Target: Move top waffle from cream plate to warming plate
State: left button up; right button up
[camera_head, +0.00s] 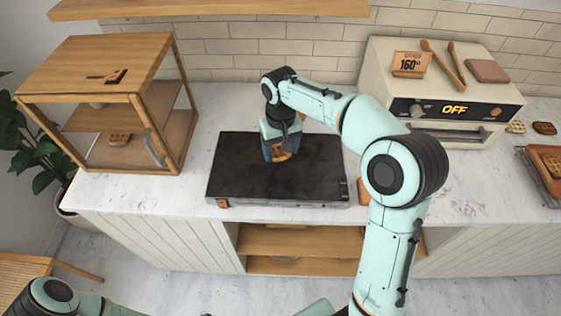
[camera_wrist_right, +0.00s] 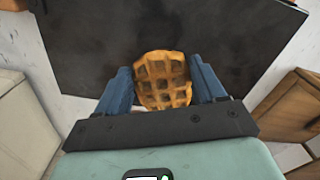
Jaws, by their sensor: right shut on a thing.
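The warming plate (camera_head: 235,165) is a flat black slab on the marble counter; its dark surface also fills the upper part of the right wrist view (camera_wrist_right: 230,40). My right gripper (camera_head: 280,150) is over its middle, pointing down. It is shut on a round golden-brown waffle (camera_wrist_right: 162,80), held between the two blue fingers; part of the waffle shows in the head view (camera_head: 283,156). I cannot tell whether the waffle touches the plate. I cannot make out a cream plate. My left gripper is out of view; only parts of the left arm show at the bottom left.
A wooden display case (camera_head: 105,100) stands left of the warming plate. A tray (camera_head: 535,180) with waffles sits at the far right edge.

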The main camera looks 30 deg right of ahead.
aim_at(280, 168)
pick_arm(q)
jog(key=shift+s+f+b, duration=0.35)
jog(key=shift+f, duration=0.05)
pick_arm(e)
notch_tip(280, 168, down, 6)
jog(key=shift+r, duration=0.1)
jog(key=shift+f, duration=0.2)
jog(key=o, duration=1)
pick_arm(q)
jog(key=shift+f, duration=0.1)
pick_arm(e)
jog(key=shift+o, duration=0.2)
notch_tip(280, 168, up, 12)
jog(key=shift+r+p, duration=0.25)
jog(key=shift+p, duration=0.65)
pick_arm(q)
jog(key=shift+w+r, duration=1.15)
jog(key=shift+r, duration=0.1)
